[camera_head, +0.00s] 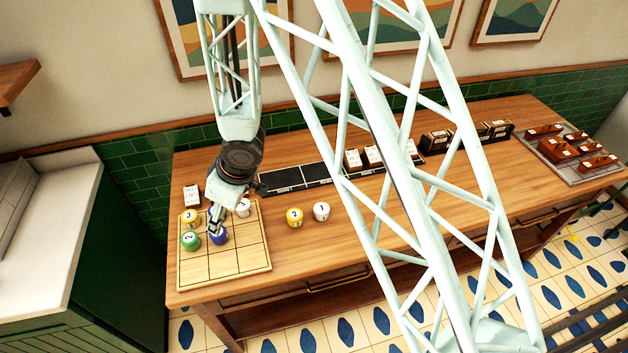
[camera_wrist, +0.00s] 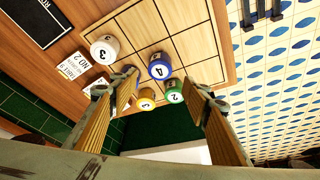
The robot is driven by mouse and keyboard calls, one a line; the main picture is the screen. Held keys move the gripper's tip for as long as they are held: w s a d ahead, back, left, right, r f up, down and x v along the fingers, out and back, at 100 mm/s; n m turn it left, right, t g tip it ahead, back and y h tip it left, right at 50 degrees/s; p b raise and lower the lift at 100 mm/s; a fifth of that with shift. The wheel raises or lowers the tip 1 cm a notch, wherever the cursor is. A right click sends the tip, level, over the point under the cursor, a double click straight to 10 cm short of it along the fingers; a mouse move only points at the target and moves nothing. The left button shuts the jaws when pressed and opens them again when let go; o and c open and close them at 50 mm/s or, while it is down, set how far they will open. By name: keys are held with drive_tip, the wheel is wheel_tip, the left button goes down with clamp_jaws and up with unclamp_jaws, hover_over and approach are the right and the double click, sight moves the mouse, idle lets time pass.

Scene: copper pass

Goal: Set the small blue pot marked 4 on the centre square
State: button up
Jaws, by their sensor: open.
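The small blue pot (camera_head: 218,236) stands upright on the wooden grid board (camera_head: 245,258), on what looks like its centre square. Its top shows a 4 in the wrist view (camera_wrist: 160,66). My gripper (camera_head: 214,223) is right at the pot, coming from above and behind in the head view. In the wrist view its fingers (camera_wrist: 162,84) are spread, with the blue pot between and slightly beyond the tips. The fingers are apart, and I see no grip on the pot.
On the board, a yellow pot 3 (camera_head: 190,217) and a green pot 2 (camera_head: 190,240) stand left of the blue pot, close to the fingers. A white pot 3 (camera_head: 243,207) stands behind right. Yellow pot 2 (camera_head: 295,216) and white pot 1 (camera_head: 321,211) stand off the board. The board's front row is clear.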

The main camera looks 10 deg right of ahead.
drive_tip(key=w+d+r+m+t+h, duration=0.2)
drive_tip(key=w+d+r+m, duration=0.15)
drive_tip(key=d+r, duration=1.1)
drive_tip(key=s+d+r+m+h, duration=0.1)
drive_tip(key=s+d+r, duration=0.2)
drive_tip(key=d+r, duration=0.35)
drive_tip(key=s+d+r+m+h, duration=0.1)
drive_tip(key=s+d+r+m, duration=0.15)
drive_tip(key=d+r, duration=0.4)
drive_tip(key=s+d+r+m+h, duration=0.1)
drive_tip(key=s+d+r, duration=0.3)
drive_tip(key=s+r, duration=0.25)
drive_tip(key=s+d+r+m, duration=0.25)
drive_tip(key=s+r, duration=0.25)
drive_tip(key=s, duration=0.3)
drive_tip(key=s+r+m+y, duration=0.1)
drive_tip(key=s+r, duration=0.2)
drive_tip(key=s, duration=1.4)
drive_tip(key=shift+s+d+r+g, duration=0.2)
drive_tip(key=shift+d+g, duration=0.1)
drive_tip(key=shift+d, duration=0.1)
